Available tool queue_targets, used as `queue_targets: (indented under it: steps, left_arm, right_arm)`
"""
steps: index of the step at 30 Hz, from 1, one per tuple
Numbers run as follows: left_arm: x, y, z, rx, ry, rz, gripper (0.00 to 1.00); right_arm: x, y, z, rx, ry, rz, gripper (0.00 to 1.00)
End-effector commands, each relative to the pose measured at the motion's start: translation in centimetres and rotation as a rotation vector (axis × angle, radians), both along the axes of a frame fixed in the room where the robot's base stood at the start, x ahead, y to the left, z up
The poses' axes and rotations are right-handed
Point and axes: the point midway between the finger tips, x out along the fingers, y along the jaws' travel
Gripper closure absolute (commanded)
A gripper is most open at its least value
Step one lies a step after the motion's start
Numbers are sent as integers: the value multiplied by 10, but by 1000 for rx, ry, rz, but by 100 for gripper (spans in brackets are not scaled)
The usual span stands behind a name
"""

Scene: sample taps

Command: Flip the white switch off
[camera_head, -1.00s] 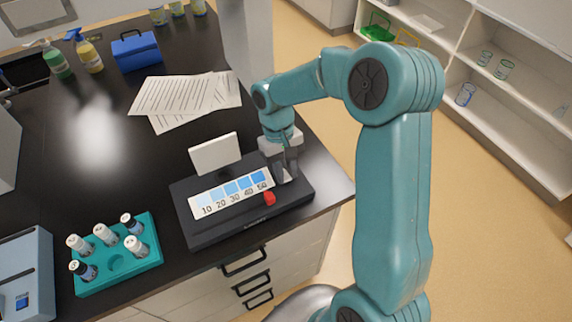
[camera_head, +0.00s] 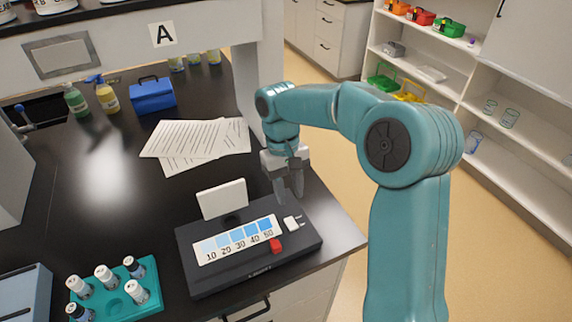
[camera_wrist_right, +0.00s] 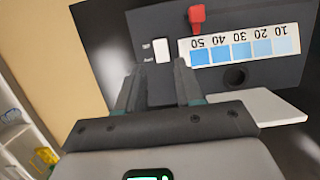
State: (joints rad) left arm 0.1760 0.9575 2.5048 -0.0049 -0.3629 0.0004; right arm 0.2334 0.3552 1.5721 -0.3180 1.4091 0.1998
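The white switch (camera_head: 293,223) is a small white rocker at the right end of the black device (camera_head: 230,270), beside the blue scale marked 10 to 50. It also shows in the right wrist view (camera_wrist_right: 162,50), just beyond the fingertips. My right gripper (camera_head: 290,190) is above the back right of the device, fingers pointing down. In the right wrist view its two fingers (camera_wrist_right: 158,75) stand apart with nothing between them. It appears clear of the switch. My left gripper is not in view.
A red slider knob (camera_head: 276,245) sits by the scale, and a white panel (camera_head: 222,199) stands behind it. A teal rack (camera_head: 150,303) with several vials is at left. Papers (camera_head: 195,140) and a blue toolbox (camera_head: 152,95) lie farther back.

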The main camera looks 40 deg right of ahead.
Motion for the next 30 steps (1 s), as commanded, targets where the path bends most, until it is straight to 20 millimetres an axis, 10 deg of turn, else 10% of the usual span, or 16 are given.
queue_targets:
  steps: [11,30]
  left_arm:
    - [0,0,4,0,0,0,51]
    - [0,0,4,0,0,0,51]
  right_arm:
    - [18,-5,69,0,-1,0,64]
    - [19,-6,75,0,0,0,64]
